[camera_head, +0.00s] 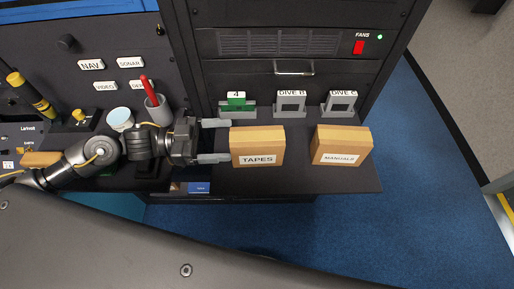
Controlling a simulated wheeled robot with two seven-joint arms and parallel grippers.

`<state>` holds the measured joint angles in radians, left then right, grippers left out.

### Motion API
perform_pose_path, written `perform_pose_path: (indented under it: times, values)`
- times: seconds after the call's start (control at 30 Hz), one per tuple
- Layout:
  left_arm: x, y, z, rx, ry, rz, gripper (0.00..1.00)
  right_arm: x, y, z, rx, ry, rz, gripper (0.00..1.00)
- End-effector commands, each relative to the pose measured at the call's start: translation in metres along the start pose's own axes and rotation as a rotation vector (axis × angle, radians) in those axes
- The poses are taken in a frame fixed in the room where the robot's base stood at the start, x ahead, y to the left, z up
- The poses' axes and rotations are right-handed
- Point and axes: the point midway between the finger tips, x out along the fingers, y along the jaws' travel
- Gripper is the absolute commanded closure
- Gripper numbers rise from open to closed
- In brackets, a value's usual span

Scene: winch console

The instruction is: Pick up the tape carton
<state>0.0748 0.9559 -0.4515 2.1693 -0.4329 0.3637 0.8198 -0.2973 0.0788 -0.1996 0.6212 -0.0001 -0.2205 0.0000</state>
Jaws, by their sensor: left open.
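The tape carton (257,141) is a tan box with a white label reading TAPES. It stands on the dark console shelf, right of my left gripper. My left gripper (222,140) is open, its two grey fingers pointing right at the carton's left side. The fingertips are at or very near the carton's left edge; I cannot tell if they touch it. My right gripper is not in view.
A similar MANUALS carton (341,145) stands to the right. Behind are three small labelled holders, one with a green item (236,100). A cup with a red pen (156,108) and a white-blue cup (120,118) stand near my left arm. The shelf's front edge (290,194) is close.

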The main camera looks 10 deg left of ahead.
Motion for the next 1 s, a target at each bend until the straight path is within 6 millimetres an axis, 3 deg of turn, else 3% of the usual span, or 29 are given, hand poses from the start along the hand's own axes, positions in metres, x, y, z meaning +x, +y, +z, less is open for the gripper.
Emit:
perform_pose_path:
  times: [0.4, 0.7, 1.0]
  values:
    - [0.029, -0.001, -0.005, 0.000, 0.002, 0.002, 0.20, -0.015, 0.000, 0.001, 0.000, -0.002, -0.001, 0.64]
    - [0.070, -0.002, -0.009, -0.001, 0.003, 0.002, 0.20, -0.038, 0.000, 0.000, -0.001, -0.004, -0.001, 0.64]
    - [0.076, -0.001, -0.005, 0.000, 0.000, 0.003, 0.20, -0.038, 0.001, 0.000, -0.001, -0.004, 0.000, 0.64]
